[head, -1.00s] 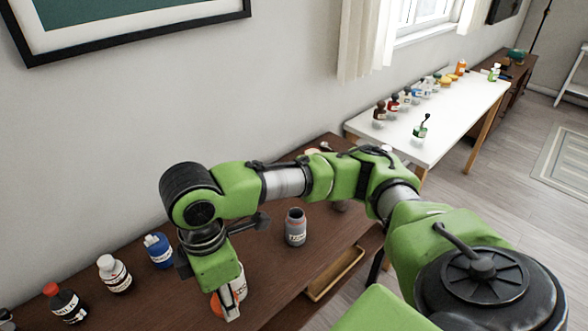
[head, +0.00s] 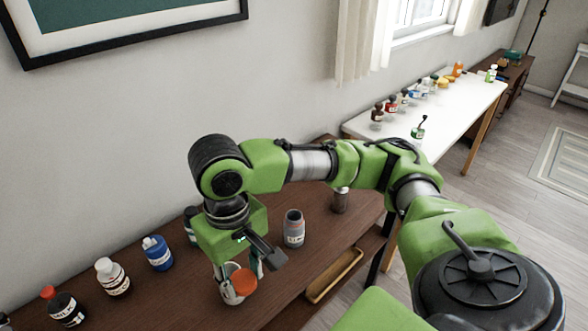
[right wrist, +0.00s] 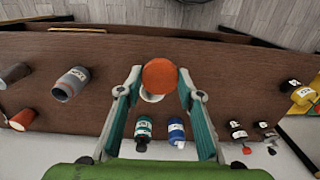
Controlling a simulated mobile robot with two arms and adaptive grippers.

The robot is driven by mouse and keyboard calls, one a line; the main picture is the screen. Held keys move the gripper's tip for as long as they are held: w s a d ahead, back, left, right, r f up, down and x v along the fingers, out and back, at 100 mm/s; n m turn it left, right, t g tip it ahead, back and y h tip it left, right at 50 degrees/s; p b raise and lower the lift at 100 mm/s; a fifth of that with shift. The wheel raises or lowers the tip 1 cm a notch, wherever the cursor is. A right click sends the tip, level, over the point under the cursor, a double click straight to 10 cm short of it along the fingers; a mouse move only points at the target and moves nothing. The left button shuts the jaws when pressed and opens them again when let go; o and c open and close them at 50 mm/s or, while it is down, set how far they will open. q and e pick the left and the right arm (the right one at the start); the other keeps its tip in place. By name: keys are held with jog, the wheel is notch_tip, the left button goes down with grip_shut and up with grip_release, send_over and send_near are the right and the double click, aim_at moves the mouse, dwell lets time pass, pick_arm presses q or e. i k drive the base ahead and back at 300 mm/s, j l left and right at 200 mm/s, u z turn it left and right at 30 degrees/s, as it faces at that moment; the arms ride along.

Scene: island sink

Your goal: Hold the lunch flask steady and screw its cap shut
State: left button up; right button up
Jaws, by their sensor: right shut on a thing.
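My right gripper (head: 240,282) points down over the brown table at the front. Its fingers are shut around a round orange cap (head: 243,281) with a pale body (head: 229,293) behind it. In the right wrist view the orange cap (right wrist: 160,75) sits between the fingertips, and a pale edge (right wrist: 151,97) shows below it. I cannot tell whether the pale part is a flask joined to the cap or a separate thing. A grey labelled jar (head: 293,229) stands upright to the right, apart from the gripper; its top looks uncapped. My left gripper is out of view.
A dark bottle (head: 192,225) is close behind my gripper. A wooden tray (head: 334,275) lies below the table edge. A white table (head: 455,112) holds several bottles.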

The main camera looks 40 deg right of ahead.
aim_at(293, 223)
jog(key=k+l, duration=0.15)
jog(key=l, duration=0.2)
jog(key=k+l, duration=0.1)
jog(key=l, duration=0.3)
jog(key=k+l, duration=0.15)
jog(key=l, duration=0.2)
jog(key=k+l, duration=0.1)
jog(key=l, duration=0.3)
jog(key=k+l, duration=0.15)
jog(key=l, duration=0.2)
